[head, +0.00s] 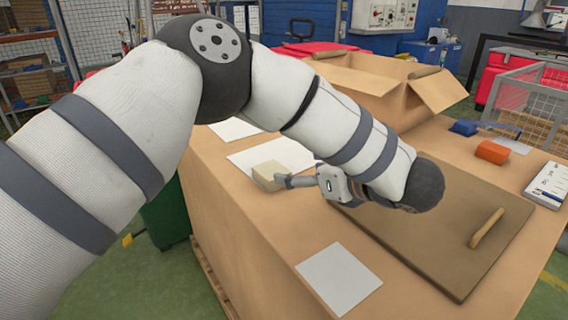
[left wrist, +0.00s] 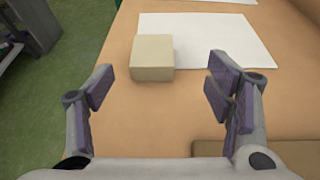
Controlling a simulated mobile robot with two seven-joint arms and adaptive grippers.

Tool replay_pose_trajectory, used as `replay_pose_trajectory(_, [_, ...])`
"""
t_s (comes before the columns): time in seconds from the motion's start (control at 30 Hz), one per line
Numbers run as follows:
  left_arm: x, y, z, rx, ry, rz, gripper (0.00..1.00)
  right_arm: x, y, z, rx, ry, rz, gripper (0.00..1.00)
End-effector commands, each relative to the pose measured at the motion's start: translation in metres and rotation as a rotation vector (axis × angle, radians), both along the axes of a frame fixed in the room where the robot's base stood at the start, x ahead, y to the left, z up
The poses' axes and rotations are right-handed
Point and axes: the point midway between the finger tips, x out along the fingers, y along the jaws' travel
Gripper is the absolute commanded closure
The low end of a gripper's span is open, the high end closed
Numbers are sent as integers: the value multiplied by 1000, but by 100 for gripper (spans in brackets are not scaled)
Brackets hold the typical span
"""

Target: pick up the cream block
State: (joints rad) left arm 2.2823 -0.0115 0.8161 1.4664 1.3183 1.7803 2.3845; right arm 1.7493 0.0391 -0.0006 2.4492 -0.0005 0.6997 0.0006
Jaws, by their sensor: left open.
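The cream block (head: 265,177) sits on the workbench, at the near edge of a white sheet (head: 286,152). In the left wrist view the cream block (left wrist: 153,58) is just beyond the fingertips and overlaps the sheet's left front corner. My left gripper (head: 284,182) is open beside the block, with its fingers pointing at it. In the left wrist view the left gripper (left wrist: 159,84) has its fingers spread wide, with nothing between the pads. The block lies a little left of the middle of the gap. My right gripper is not in view.
A brown board (head: 440,240) with a wooden handle (head: 487,228) lies under and right of my arm. Another white sheet (head: 338,279) lies on the near bench top.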

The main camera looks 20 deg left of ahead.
Motion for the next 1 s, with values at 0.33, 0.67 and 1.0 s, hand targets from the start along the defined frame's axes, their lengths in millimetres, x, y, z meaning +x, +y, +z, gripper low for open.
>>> replay_pose_trajectory(0.33, [25,52,-25,0,3,4,27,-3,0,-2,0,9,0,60])
replay_pose_trajectory(0.67, [42,87,-42,1,2,0,27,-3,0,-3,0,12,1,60])
replay_pose_trajectory(1.0, [42,86,-41,1,2,-1,72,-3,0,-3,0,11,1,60])
